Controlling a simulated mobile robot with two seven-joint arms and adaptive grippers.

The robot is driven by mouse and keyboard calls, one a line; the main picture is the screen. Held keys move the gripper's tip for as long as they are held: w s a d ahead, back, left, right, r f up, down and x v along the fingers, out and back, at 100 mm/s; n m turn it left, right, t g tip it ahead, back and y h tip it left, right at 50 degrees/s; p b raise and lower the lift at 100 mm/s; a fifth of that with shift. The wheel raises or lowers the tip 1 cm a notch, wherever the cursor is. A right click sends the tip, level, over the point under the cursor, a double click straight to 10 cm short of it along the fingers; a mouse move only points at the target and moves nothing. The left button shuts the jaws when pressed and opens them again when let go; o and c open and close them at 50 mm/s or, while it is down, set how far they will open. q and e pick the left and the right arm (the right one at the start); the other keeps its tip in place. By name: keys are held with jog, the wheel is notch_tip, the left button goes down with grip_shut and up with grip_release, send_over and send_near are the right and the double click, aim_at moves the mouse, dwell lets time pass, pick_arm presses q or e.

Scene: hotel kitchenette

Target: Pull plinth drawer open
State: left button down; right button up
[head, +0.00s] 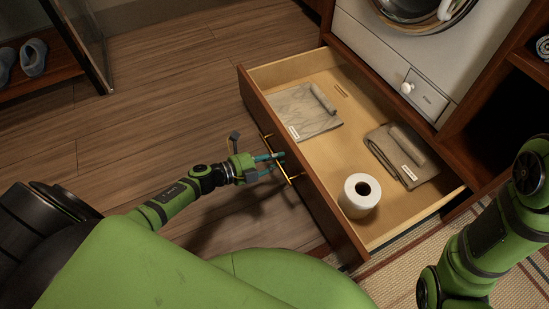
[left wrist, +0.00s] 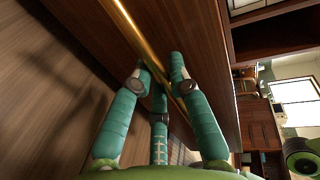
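The plinth drawer (head: 318,205) stands well out from under the white appliance, its inside open to view. It has a dark wood front and a pale wood inside. A thin brass bar handle (head: 283,163) runs along the front; it also crosses the left wrist view (left wrist: 130,22). My left gripper (head: 272,160) is at the handle. In the left wrist view, its teal fingers (left wrist: 159,68) are closed in around the bar, which passes between them. The exact contact is hard to see. My right arm is at the right edge of the head view; its gripper is out of view.
In the drawer lie a light folded cloth (head: 302,111), a grey-brown folded cloth (head: 403,157) and a white paper roll (head: 359,194). The white appliance (head: 385,45) stands behind. A shoe shelf (head: 45,62) is far left. Wood floor (head: 165,95) left of the drawer is clear.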

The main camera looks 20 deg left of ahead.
pick_arm(q)
jog(key=c, duration=1.2)
grip_release()
jog(key=shift+d, duration=0.1)
jog(key=shift+o, duration=0.2)
jog(key=v, duration=1.2)
